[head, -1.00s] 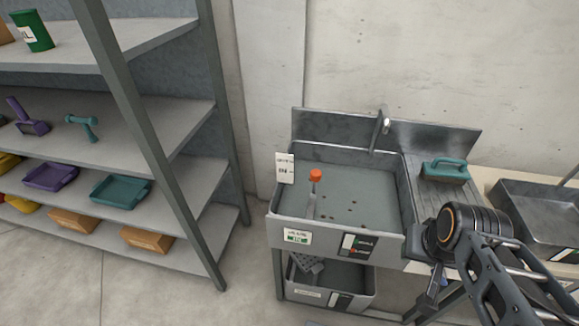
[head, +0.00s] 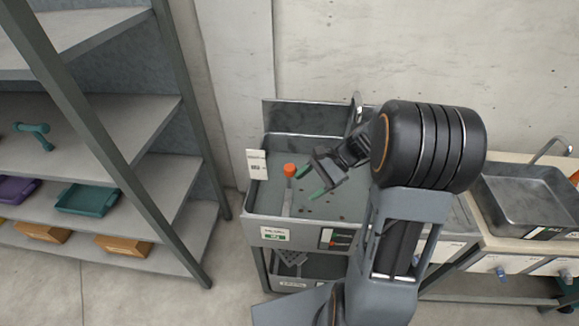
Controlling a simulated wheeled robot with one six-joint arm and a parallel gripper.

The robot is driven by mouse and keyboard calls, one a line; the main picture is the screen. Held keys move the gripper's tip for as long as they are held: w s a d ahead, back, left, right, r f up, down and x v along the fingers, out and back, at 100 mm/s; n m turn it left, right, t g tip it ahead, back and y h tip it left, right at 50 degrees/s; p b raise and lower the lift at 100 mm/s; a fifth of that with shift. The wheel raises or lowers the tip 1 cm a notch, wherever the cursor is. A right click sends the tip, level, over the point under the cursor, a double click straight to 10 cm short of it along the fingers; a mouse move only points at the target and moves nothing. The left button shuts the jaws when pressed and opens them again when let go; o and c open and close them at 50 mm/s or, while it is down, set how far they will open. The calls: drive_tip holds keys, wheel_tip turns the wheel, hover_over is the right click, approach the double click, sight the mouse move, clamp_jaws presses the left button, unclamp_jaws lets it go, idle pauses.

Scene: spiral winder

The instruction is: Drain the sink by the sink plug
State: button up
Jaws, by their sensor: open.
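The sink (head: 268,205) is a grey metal basin with a greenish floor and several dark specks in it. The sink plug (head: 289,171) has an orange knob on a thin upright grey stem near the left side of the basin. My gripper (head: 311,184) is over the basin just right of the orange knob. Its green-tipped fingers are apart and point left toward the knob, with nothing between them. I cannot tell how near the fingertips are to the stem in depth.
A grey shelf (head: 150,160) with teal and purple trays and brown boxes stands at left. A second metal basin (head: 525,200) sits on the counter at right. A white card (head: 257,164) stands at the sink's left rim. A perforated grey piece (head: 290,258) lies in the bin below.

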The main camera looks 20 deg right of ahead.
drive_tip(key=w+d+f+m+t+y, duration=0.2)
drive_tip(key=w+d+m+t+y, duration=0.1)
drive_tip(key=w+d+m+y, duration=0.1)
drive_tip(key=m+t+y, duration=0.2)
drive_tip(key=m+t, duration=0.3)
approach(290, 167)
drive_tip(key=p+x, duration=0.2)
drive_tip(key=x, duration=0.8)
drive_tip(key=shift+f+p, duration=0.2)
drive_tip(key=shift+p, duration=0.15)
drive_tip(key=shift+c, duration=0.5)
drive_tip(key=shift+r, duration=0.1)
clamp_jaws()
